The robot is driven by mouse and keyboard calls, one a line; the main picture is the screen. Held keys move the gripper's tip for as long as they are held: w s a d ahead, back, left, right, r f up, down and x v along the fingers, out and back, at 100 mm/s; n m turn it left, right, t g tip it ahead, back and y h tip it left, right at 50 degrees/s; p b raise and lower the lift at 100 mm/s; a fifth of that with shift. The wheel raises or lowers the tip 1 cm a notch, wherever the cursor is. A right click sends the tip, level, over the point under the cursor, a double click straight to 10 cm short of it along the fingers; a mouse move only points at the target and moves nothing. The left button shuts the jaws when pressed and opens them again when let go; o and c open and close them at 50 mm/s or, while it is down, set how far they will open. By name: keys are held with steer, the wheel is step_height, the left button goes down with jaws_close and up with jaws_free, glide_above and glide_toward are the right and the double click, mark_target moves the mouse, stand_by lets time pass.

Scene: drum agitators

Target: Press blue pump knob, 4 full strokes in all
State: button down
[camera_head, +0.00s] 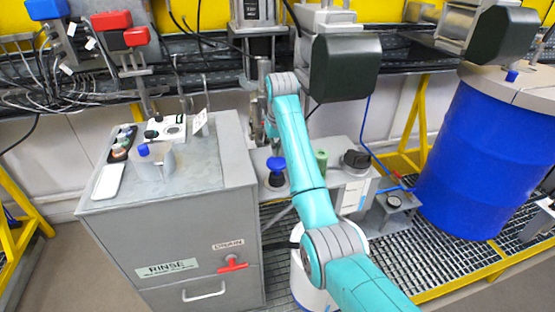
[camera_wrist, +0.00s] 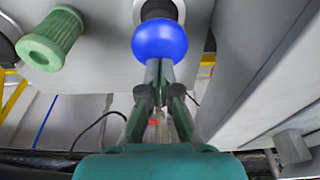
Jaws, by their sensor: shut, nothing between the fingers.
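The blue pump knob (camera_head: 276,165) stands on a black collar on the grey bench, just right of the grey cabinet in the head view. In the wrist view the knob (camera_wrist: 160,41) is a round blue ball at top centre on its dark stem. My gripper (camera_wrist: 159,64) is shut and empty, with its fingertips overlapping the knob's lower edge in the picture. I cannot tell whether they touch it. In the head view the fingers are not clearly visible around my teal arm.
A green knob (camera_wrist: 50,38) stands beside the blue one and also shows in the head view (camera_head: 321,158). A black knob (camera_head: 356,159) is further right. The grey cabinet (camera_head: 200,230) rises close on the left, with another blue knob (camera_head: 143,150) on top. A blue drum (camera_head: 465,150) stands right.

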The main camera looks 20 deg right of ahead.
mark_target(277, 161)
steer(key=shift+f, duration=0.15)
stand_by(0.3)
steer(key=shift+f, duration=2.35)
steer(key=shift+r, duration=2.5)
steer(key=shift+f, duration=0.15)
steer(key=shift+f, duration=2.35)
steer(key=shift+r, duration=2.5)
steer(key=shift+f, duration=0.15)
